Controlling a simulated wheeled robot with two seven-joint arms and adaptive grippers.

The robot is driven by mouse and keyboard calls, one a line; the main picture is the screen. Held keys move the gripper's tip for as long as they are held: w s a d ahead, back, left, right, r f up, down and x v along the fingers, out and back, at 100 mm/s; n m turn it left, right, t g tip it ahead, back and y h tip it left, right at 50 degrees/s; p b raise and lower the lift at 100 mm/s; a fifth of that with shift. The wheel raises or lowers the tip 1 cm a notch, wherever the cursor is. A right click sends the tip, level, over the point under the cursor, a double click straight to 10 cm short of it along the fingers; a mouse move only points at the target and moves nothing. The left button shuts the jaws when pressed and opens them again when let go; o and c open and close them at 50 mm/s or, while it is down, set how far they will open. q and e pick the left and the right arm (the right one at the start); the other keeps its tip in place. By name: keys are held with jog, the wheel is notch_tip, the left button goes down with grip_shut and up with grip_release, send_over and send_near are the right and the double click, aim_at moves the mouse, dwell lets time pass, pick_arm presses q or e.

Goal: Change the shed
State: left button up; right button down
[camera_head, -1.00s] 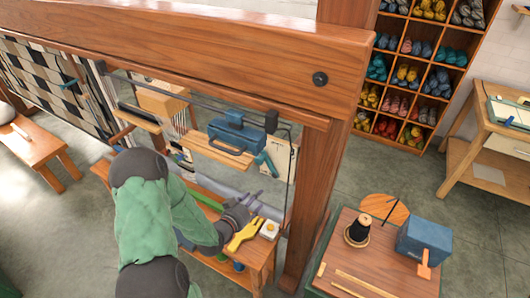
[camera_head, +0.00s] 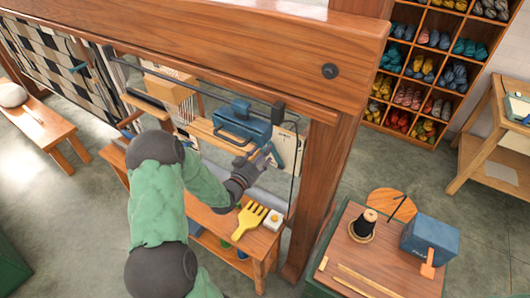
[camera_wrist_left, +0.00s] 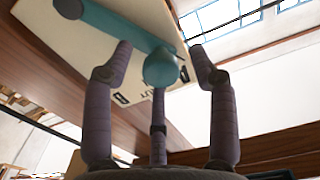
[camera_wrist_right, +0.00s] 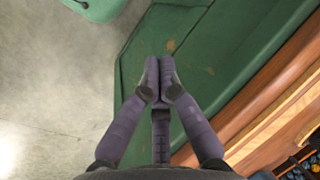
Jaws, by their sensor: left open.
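The teal lever (camera_head: 276,156) sits against a pale marked plate (camera_head: 287,146) on the loom, beside the right post. In the left wrist view the lever's rounded end (camera_wrist_left: 162,68) shows between the fingers of my left gripper (camera_wrist_left: 162,60), with the pale plate (camera_wrist_left: 110,45) behind it. The left gripper (camera_head: 262,156) is open at the lever; I cannot tell whether a finger touches it. My right gripper (camera_wrist_right: 160,65) has its fingertips together, nothing seen between them, above a green surface. It does not show in the head view.
The loom's thick wooden beam (camera_head: 200,40) and right post (camera_head: 322,190) frame the left arm. A blue box (camera_head: 242,122) hangs inside. Below, a bench holds a yellow comb (camera_head: 248,218).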

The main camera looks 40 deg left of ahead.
pick_arm(q)
jog(key=shift+w, duration=0.85)
grip_shut()
